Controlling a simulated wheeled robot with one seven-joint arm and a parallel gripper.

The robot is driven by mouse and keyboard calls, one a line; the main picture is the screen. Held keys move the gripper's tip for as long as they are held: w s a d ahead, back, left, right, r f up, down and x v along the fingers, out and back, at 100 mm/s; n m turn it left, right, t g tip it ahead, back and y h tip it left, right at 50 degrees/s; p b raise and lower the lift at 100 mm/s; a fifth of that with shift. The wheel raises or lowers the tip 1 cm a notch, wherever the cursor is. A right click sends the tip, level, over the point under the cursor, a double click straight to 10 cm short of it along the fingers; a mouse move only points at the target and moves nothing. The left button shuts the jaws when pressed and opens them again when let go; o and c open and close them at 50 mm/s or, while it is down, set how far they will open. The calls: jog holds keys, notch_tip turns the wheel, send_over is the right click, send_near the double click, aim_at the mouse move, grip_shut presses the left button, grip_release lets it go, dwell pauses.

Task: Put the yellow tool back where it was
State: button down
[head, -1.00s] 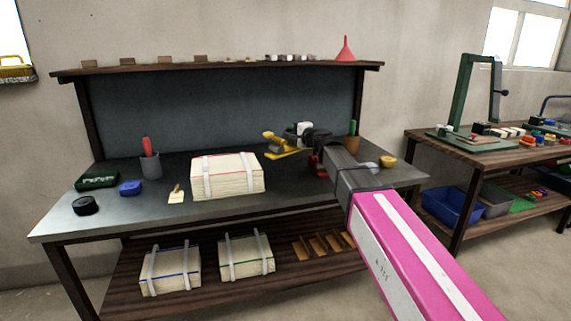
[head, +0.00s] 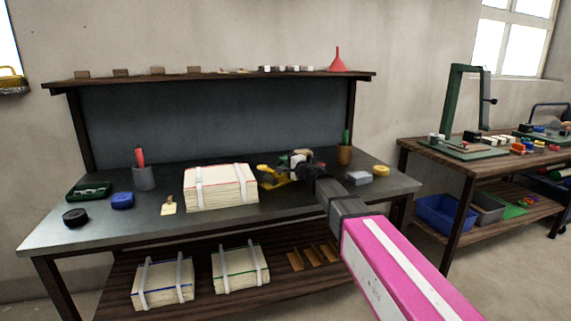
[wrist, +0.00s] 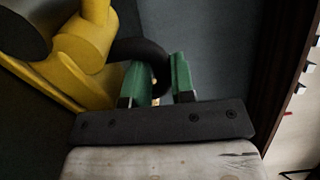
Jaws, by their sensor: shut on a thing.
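The yellow tool (head: 272,177) is at the right of the paper stack, low over the grey bench top (head: 150,210). In the wrist view its thick yellow body (wrist: 82,48) fills the upper left, with a dark round part beside it. My gripper (head: 302,165) is at the tool's right side. In the wrist view its green fingers (wrist: 158,82) are shut on a black curved part of the tool, which runs between them. I cannot tell whether the tool's base touches the bench.
A strapped paper stack (head: 220,190) lies close left of the tool. A brown cup (head: 345,155), a grey block (head: 359,178) and a yellow round item (head: 381,171) stand to the right. A shelf (head: 215,79) runs above the back.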

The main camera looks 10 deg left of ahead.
jog(key=c, duration=1)
grip_release()
jog(key=shift+o, duration=0.2)
jog(key=v, duration=1.2)
